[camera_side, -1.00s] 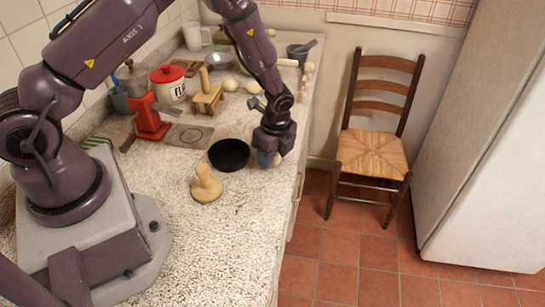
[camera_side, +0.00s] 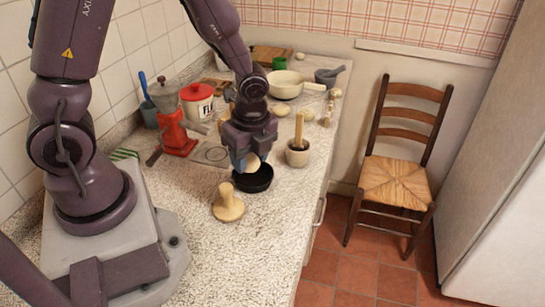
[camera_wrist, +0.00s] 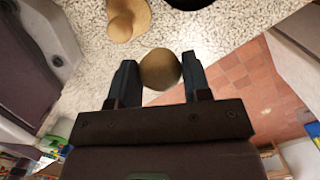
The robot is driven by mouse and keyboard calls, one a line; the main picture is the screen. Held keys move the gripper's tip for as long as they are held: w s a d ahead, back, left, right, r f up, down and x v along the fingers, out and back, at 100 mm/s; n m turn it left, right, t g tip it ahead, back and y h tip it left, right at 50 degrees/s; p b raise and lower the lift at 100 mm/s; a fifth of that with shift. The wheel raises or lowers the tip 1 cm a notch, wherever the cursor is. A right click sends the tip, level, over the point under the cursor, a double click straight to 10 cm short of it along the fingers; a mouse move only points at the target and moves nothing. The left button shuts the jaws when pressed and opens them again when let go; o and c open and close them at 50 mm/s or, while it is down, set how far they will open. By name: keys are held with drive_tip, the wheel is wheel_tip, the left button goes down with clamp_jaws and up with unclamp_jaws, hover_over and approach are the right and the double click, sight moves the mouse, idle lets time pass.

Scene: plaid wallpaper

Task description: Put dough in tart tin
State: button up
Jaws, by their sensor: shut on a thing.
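My gripper (camera_side: 250,163) points down and is shut on a pale tan ball of dough (camera_side: 253,163). The dough (camera_wrist: 160,69) sits between both fingertips in the wrist view. The black round tart tin (camera_side: 258,182) stands on the counter. In the side view the dough overlaps its far rim, and the fingers hide part of the tin. In the wrist view only an edge of the tin (camera_wrist: 190,4) shows at the top, beyond the dough. The exact height of the dough over the counter is hard to tell.
A wooden tamper (camera_side: 228,206) stands close left of the tin. A cup with a wooden pestle (camera_side: 298,150) stands to the right, near the counter edge. A red grinder (camera_side: 175,135), a flour tin (camera_side: 198,104), dough balls and a cream pan (camera_side: 285,84) stand farther back.

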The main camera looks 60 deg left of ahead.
drive_tip(key=shift+s+a+f+n+g, duration=0.15)
drive_tip(key=shift+s+a+n, duration=0.05)
drive_tip(key=shift+s+a, duration=0.25)
drive_tip(key=shift+s+a+f+n+g, duration=0.15)
drive_tip(key=shift+s+a+n, duration=0.05)
drive_tip(key=shift+s+a, duration=0.25)
drive_tip(key=shift+m, duration=0.4)
drive_tip(key=w+a+f, duration=0.1)
drive_tip(key=a+f, duration=0.1)
drive_tip(key=w+a+f, duration=0.3)
drive_tip(key=w+f, duration=0.1)
drive_tip(key=shift+w+a+f, duration=0.25)
drive_tip(key=shift+a+f, duration=0.1)
drive_tip(key=shift+a, duration=0.05)
drive_tip(key=shift+f, duration=2.15)
drive_tip(key=shift+f, duration=0.1)
drive_tip(key=o, duration=0.7)
drive_tip(key=shift+c, duration=0.2)
drive_tip(key=shift+o, duration=0.2)
